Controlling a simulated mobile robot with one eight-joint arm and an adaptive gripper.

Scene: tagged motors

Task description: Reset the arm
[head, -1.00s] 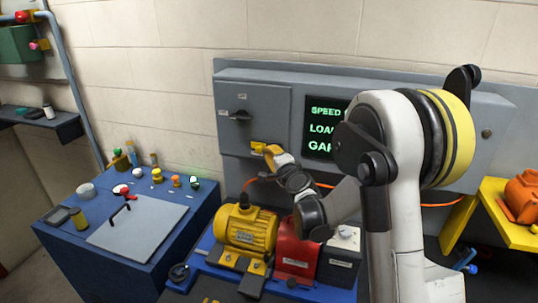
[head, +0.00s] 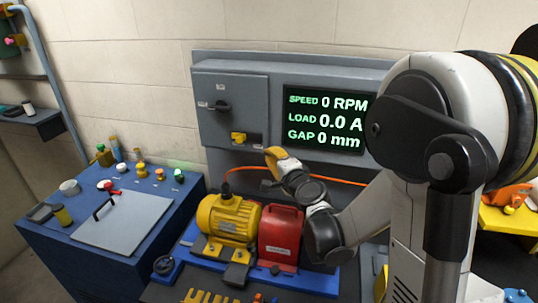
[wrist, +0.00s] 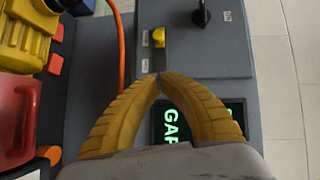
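My arm reaches in from the right in the head view, in front of the grey wall panel. My gripper (head: 272,158) is below and right of the yellow switch (head: 238,138) on that panel, apart from it. In the wrist view my gripper (wrist: 161,76) has its two yellow ribbed fingers curved together with the tips meeting, and nothing shows between them. The yellow switch (wrist: 159,37) is beyond the fingertips there. A lit display (head: 327,120) reads speed 0 RPM, load 0.0 A, gap 0 mm. My fingers partly cover it in the wrist view.
A yellow motor (head: 228,220) and a red unit (head: 280,238) stand below my gripper. An orange cable (head: 340,181) runs along the panel behind it. A black rotary knob (head: 220,105) is on the panel. A blue console (head: 75,262) with buttons is at left.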

